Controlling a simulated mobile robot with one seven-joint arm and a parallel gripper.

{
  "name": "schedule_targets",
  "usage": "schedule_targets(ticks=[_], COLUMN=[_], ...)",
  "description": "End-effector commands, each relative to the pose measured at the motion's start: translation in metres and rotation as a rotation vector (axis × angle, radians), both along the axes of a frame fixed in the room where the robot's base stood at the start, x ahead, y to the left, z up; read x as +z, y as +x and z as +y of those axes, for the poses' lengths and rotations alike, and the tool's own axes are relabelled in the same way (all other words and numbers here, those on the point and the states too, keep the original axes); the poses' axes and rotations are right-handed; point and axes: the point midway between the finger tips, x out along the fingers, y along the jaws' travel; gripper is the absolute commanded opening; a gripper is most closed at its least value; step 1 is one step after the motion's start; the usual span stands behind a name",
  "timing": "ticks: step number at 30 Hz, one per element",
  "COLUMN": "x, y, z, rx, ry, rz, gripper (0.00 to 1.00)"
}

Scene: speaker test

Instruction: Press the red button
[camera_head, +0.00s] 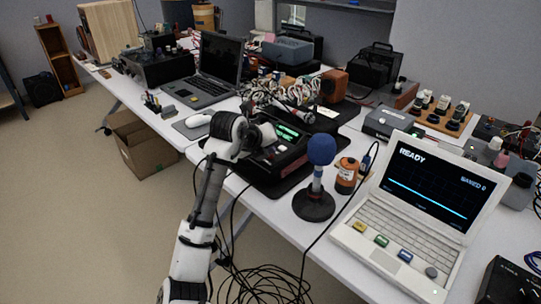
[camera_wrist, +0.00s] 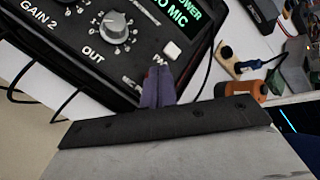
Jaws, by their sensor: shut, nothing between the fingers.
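I cannot make out a red button clearly in either view. A black audio device (camera_head: 262,165) with a green-lit display stands on the table in the head view. In the wrist view the device (camera_wrist: 75,62) shows a silver knob (camera_wrist: 115,27) marked OUT, a display (camera_wrist: 186,22) reading "POWER" and "O MIC", and a white square button (camera_wrist: 171,51). My gripper (camera_head: 265,136) is over the device's left part in the head view. In the wrist view its fingers (camera_wrist: 158,78) are shut and empty, just below the white button. They cover part of the panel; contact cannot be told.
A blue-topped microphone (camera_head: 321,150) on a round black stand and an orange bottle (camera_head: 346,176) stand right of the device. A white laptop (camera_head: 393,243) reads "READY" and "SAVED 0". A dark laptop (camera_head: 200,90) and a white mouse (camera_head: 198,120) lie behind. Cables hang below the table.

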Motion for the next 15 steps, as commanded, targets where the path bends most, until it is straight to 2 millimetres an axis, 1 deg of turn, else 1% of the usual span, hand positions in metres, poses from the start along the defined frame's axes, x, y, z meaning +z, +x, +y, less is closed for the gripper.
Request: schedule_targets(ticks=[7, 15], x=[-0.0038, 0.0007], y=[0.0, 0.0], z=[-0.0002, -0.0002], rx=[0.0, 0.0], ry=[0.0, 0.0], rz=[0.0, 0.0], gripper=[0.0, 0.0])
